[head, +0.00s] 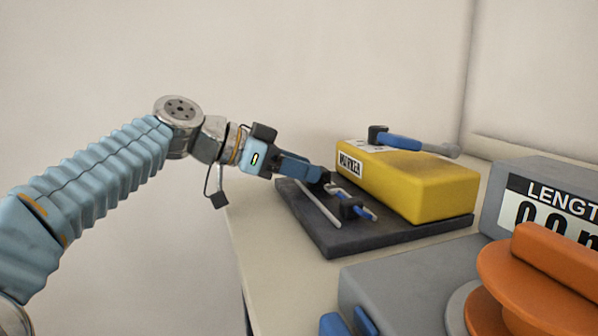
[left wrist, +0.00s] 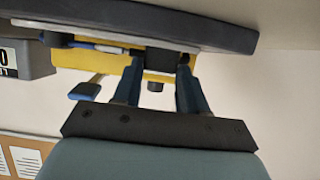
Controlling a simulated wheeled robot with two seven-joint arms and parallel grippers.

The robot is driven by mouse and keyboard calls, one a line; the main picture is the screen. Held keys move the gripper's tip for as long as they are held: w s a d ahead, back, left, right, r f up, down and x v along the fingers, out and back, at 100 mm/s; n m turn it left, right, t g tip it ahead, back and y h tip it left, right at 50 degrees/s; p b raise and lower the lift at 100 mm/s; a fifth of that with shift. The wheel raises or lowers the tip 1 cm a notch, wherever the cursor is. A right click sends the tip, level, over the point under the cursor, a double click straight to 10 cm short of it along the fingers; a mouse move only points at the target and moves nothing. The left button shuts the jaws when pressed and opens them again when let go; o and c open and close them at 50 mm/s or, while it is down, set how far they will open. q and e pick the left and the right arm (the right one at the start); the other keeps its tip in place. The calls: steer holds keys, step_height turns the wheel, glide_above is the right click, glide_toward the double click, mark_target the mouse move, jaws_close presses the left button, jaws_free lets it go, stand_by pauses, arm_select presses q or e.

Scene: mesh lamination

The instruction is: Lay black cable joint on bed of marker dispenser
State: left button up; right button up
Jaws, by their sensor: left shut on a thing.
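The marker dispenser (head: 430,190) is a yellow box labelled MARKER on a dark flat bed (head: 375,240). My left gripper (head: 326,184) reaches in from the left, low over the bed at the near side of the yellow box. In the left wrist view its two blue fingers (left wrist: 158,72) are closed on a black block, the black cable joint (left wrist: 162,58). Blue and silver cable pieces (head: 369,214) show beside the fingertips. Whether the joint touches the bed is hard to tell. My right gripper is not in view.
A thin metal rod (head: 318,206) lies along the left part of the bed. A lever with a blue handle (head: 400,142) is on top of the yellow box. A grey length counter (head: 525,205) and an orange spool (head: 540,280) stand at the front right.

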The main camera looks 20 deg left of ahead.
arm_select(q)
steer(key=shift+f, duration=0.15)
steer(key=o, duration=1.1)
steer(key=shift+a+r, duration=0.15)
steer(key=shift+r, duration=0.2)
steer(key=p+v, duration=0.1)
steer(key=v, duration=1)
steer(key=shift+s+a, duration=0.25)
